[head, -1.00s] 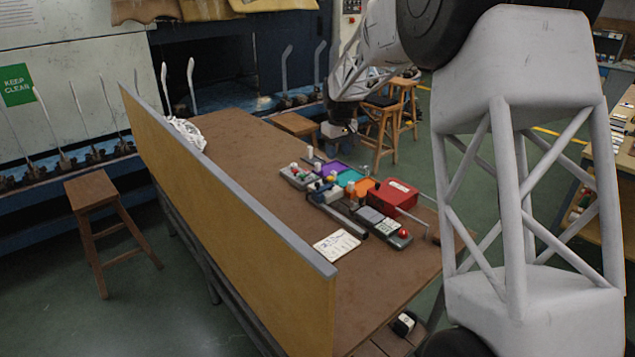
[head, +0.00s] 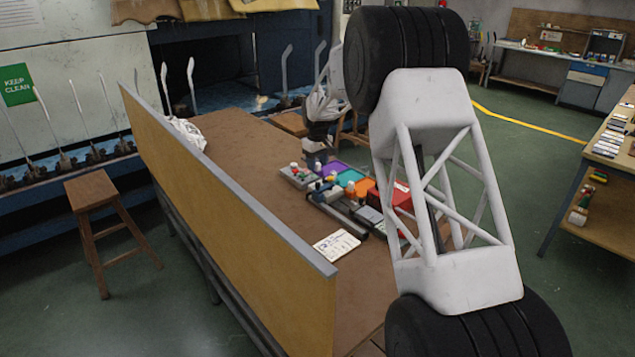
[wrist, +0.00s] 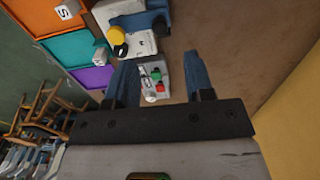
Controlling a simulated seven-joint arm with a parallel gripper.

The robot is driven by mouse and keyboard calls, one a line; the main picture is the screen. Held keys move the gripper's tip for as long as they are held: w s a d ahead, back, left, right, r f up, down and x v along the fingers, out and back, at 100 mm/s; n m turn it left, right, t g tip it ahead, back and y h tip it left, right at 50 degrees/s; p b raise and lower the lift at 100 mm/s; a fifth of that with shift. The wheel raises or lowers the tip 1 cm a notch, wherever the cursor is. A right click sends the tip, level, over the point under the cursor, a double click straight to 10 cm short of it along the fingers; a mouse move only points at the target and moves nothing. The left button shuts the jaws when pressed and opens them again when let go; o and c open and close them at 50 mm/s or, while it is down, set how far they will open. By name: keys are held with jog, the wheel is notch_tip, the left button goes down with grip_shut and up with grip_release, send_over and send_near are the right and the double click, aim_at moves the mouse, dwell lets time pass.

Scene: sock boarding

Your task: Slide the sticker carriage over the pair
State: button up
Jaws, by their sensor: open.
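The likely sticker carriage (head: 324,190) is a blue and grey block at the far end of the dark rail on the table in the head view. In the wrist view a blue and white piece with a yellow knob (wrist: 140,35), probably the same carriage, is at the top, beyond my fingertips. My gripper (wrist: 162,73) is open and empty, its two blue fingers apart. In the head view its dark end is above the table's far side, near the carriage, with fingertips hard to make out. I cannot clearly make out the pair of socks.
A grey tray with red and green parts (wrist: 157,80) shows between my fingers. Purple (head: 334,168), teal (head: 351,177) and orange (head: 364,187) bins and a red box stand beside the rail. A white card (head: 337,245) lies in front. A tall panel (head: 220,190) edges the table.

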aim_at(318, 183)
jog(key=shift+f, duration=0.1)
jog(key=shift+f, duration=3.8)
jog(key=shift+c, duration=0.4)
grip_shut()
